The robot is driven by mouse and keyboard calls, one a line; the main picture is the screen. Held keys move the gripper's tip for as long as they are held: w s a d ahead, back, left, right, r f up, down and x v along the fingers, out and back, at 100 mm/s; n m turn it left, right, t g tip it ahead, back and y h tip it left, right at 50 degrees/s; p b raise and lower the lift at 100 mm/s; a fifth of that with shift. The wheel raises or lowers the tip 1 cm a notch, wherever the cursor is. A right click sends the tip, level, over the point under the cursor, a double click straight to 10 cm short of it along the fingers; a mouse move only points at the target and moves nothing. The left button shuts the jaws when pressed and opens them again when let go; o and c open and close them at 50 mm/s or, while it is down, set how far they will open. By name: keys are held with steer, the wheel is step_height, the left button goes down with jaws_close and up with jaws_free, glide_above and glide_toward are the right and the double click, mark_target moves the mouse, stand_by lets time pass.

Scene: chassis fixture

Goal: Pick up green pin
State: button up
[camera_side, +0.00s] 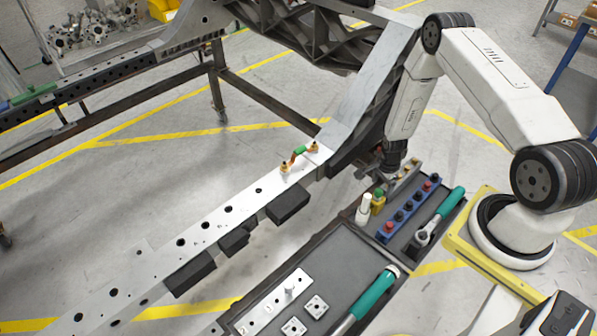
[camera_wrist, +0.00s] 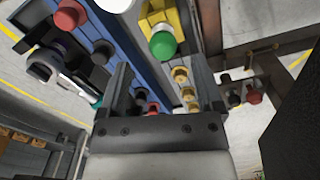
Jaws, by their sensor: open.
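The green pin (camera_wrist: 163,44) shows in the wrist view as a round green head with a pale collar, beside a yellow part (camera_wrist: 181,18). In the side view, what looks like the same green head (camera_side: 379,192) tops a yellow piece in the tool tray. My gripper (camera_wrist: 163,66) is open, with its two dark fingers apart and nothing held. The green head appears between and beyond the fingertips in the wrist view, apart from both. In the side view my gripper (camera_side: 386,170) is low over the tray's back end, its fingers partly hidden.
A blue rack (camera_side: 408,212) with red and black knobs stands right of the green pin, a white bottle (camera_side: 364,206) to its left. Brass pieces (camera_wrist: 184,82) lie close to my fingers. A green-handled ratchet (camera_side: 440,215) lies farther right. The chassis rail (camera_side: 225,220) runs along the left.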

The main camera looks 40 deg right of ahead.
mark_target(379, 190)
steer(key=shift+w+f, duration=0.15)
steer(key=shift+f, duration=2.15)
jaws_close()
